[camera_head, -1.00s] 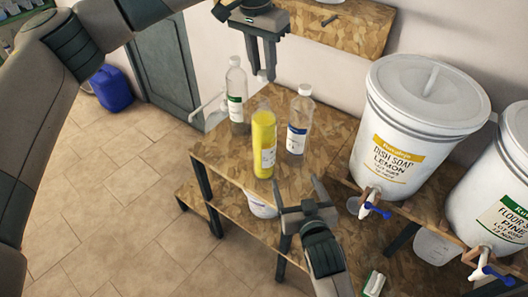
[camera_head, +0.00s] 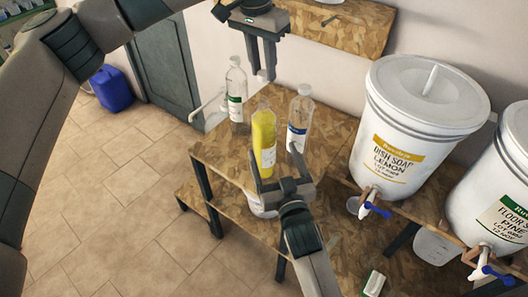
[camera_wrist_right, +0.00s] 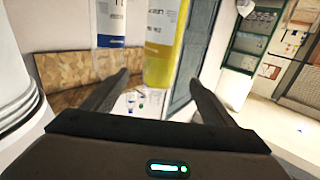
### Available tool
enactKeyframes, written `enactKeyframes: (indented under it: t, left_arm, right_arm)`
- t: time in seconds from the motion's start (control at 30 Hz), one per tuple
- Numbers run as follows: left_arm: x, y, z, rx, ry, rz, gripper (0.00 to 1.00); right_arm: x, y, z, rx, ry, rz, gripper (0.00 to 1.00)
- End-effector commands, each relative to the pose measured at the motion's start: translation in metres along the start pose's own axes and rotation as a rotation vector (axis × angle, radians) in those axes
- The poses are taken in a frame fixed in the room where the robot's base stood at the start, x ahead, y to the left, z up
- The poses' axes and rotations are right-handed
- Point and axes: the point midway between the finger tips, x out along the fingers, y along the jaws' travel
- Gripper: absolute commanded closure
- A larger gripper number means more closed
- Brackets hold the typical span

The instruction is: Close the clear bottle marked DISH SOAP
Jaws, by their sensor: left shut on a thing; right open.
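A clear bottle filled with yellow liquid (camera_head: 263,138) stands upright near the front of the wooden stand; it also shows in the right wrist view (camera_wrist_right: 163,45). Its label is too small to read and its top is hard to make out. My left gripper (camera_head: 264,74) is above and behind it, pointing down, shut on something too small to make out. My right gripper (camera_head: 277,170) is open at the yellow bottle's near side, low down. In the right wrist view its open fingers (camera_wrist_right: 160,88) are spread to either side of the yellow bottle, with nothing held.
A clear bottle with a blue label (camera_head: 298,118) stands close right of the yellow one. A green-labelled clear bottle (camera_head: 236,95) stands behind left. White drums, DISH SOAP LEMON (camera_head: 415,125) and FLOOR (camera_head: 505,190), stand right with blue-handled taps. A white tub (camera_head: 262,208) sits below.

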Motion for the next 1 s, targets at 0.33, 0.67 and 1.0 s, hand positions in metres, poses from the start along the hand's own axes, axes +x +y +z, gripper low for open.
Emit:
enactKeyframes:
  t: [0.33, 0.67, 1.0]
  left_arm:
    - [0.000, 0.000, 0.000, 0.000, 0.000, 0.000, 0.95]
    - [0.000, 0.000, 0.000, 0.000, 0.000, 0.000, 0.95]
    - [0.000, 0.000, 0.000, 0.000, 0.000, 0.000, 0.95]
  right_arm:
    - [0.043, 0.000, -0.001, 0.000, 0.001, 0.000, 0.21]
    - [0.092, 0.000, 0.000, 0.000, -0.001, 0.000, 0.21]
    - [0.113, 0.000, 0.000, 0.000, 0.000, 0.000, 0.21]
